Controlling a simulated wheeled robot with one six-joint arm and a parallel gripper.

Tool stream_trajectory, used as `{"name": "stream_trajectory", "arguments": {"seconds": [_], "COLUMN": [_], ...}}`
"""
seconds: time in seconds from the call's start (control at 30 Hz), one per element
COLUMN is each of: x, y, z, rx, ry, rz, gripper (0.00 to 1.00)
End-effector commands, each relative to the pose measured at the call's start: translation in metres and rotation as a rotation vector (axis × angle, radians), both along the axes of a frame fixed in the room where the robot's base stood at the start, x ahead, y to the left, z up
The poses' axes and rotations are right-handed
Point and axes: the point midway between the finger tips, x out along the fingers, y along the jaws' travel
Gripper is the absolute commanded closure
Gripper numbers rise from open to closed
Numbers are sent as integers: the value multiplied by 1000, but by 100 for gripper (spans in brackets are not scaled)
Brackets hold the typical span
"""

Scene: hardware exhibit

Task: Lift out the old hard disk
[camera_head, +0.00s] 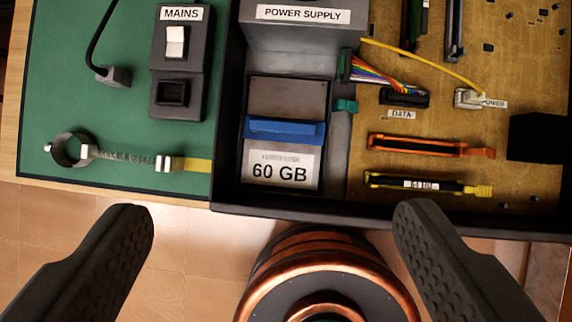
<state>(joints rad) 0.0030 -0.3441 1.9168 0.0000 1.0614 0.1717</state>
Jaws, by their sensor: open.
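The old hard disk (287,98) is a dark grey box with a white "60 GB" label and a blue band (284,131) across its middle. It sits in a bay of the black computer case (232,120), below the power supply. A small teal piece (346,105) lies at the bay's right side. My gripper (272,221) is open and empty. Its two dark fingers are wide apart at the bottom of the view, nearer the camera than the case, and do not touch the disk.
The power supply (303,34) borders the bay above. A rainbow ribbon cable (385,73) ends at the DATA connector, and a yellow wire (420,56) at the POWER plug (470,98). Left, on the green mat (60,60), are a MAINS switch (178,60) and a wrist strap (70,150).

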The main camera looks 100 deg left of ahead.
Motion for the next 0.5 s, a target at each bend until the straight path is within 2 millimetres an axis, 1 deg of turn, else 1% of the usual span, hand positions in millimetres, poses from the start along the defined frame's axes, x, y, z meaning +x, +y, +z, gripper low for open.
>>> {"name": "stream_trajectory", "arguments": {"seconds": [0.03, 0.2, 0.33, 0.5], "x": [11, 35, 50, 62], "y": [0, -1, -1, -1], "z": [-4, -14, -20, -24], "rx": [3, 16, 21, 23], "ry": [54, 238, 362, 471], "rz": [-7, -36, -59, -78], "gripper": [20, 20, 20, 20]}}
